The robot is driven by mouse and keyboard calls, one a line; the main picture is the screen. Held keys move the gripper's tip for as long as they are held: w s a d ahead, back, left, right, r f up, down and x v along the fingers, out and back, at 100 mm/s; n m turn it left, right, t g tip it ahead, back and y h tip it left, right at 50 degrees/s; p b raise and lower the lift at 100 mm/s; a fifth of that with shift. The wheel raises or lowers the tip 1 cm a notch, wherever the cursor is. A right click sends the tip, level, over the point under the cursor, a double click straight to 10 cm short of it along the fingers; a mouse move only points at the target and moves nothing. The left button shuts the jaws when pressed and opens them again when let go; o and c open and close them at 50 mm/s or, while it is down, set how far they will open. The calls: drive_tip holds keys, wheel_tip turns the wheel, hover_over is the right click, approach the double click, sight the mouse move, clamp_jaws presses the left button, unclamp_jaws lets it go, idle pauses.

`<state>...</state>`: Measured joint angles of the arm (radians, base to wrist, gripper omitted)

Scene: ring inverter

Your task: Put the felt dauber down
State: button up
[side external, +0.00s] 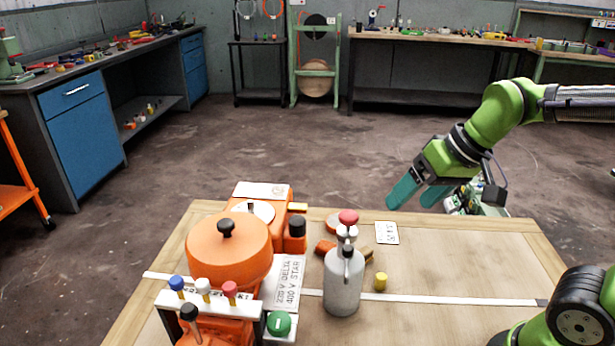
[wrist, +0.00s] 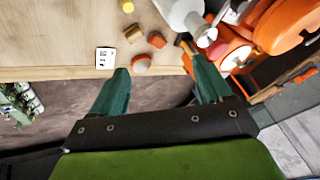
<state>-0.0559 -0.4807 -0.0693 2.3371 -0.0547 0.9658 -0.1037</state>
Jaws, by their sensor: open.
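My gripper (side external: 420,194) is open and empty, raised near the far edge of the table in the side external view. Its two teal fingers are spread apart in the wrist view (wrist: 160,66). I cannot tell for sure which object is the felt dauber. A small rounded orange and pale piece (side external: 332,221) lies by the table's far edge; in the wrist view it shows between the fingertips (wrist: 141,63), touched by neither. An orange-brown block (side external: 325,247) and a tan block (side external: 367,253) lie close by, partly hidden by the grey bottle in the side external view.
The table's right part (side external: 465,260) is clear.

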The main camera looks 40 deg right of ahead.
drive_tip(key=shift+m+t, duration=0.5)
drive_tip(key=shift+t, duration=0.4)
drive_tip(key=s, duration=0.4)
drive_tip(key=shift+a+r, duration=0.35)
drive_tip(key=shift+o, duration=0.5)
drive_tip(key=n+g+h, duration=0.2)
drive_tip(key=n+g, duration=0.2)
drive_tip(key=g, duration=0.3)
approach(364, 251)
wheel_tip(364, 251, down, 4)
drive_tip(key=shift+f, duration=0.1)
drive_tip(key=shift+w+f, duration=0.15)
drive_tip(key=shift+f, duration=2.85)
drive_tip(key=shift+c, duration=0.5)
